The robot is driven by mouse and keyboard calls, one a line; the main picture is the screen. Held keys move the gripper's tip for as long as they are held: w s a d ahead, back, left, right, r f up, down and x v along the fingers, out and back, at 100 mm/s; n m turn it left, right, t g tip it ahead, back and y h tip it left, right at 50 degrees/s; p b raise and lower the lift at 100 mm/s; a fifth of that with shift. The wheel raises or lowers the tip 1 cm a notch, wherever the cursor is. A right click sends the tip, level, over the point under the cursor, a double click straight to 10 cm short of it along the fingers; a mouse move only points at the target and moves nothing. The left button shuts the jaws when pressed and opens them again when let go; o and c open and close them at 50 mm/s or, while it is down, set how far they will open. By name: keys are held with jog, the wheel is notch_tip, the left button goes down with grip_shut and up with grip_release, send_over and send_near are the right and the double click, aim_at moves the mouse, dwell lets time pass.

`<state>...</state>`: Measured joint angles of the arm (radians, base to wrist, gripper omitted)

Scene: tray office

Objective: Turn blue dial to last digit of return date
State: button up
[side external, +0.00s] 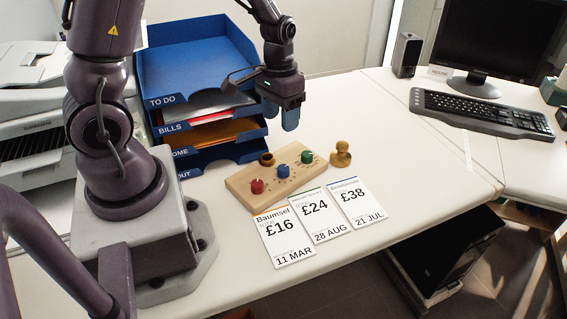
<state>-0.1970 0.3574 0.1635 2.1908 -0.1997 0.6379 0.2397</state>
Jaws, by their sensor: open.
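The blue dial (283,170) sits in the middle of a wooden board (240,185), between a red dial (257,186) and a green dial (307,157). Its pointer direction and the marks around it are too small to read. Three cards lie in front of the board: a £16 card (285,240) headed Baumsel with 11 MAR, a £24 card (318,216) with 28 AUG, and a £38 card (357,205) with 21 JUL. Their small print is unreadable. My gripper (281,113) is open and empty, its blue fingers pointing down above and behind the board.
A blue letter tray stack (200,65) stands close behind and left of my gripper. A wooden stamp (341,154) stands right of the board, and a brown round piece (266,159) sits at its back edge. A keyboard (480,112) and monitor lie far right. The middle desk is clear.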

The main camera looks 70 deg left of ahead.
aim_at(284, 167)
jog(key=f+m, duration=0.2)
jog(key=f, duration=0.2)
jog(key=f+m, duration=0.2)
jog(key=f, duration=0.2)
jog(key=d+f+m, duration=0.1)
jog(key=f+m, duration=0.1)
jog(key=f, duration=0.3)
jog(key=shift+w+d, duration=0.1)
jog(key=c, duration=0.9)
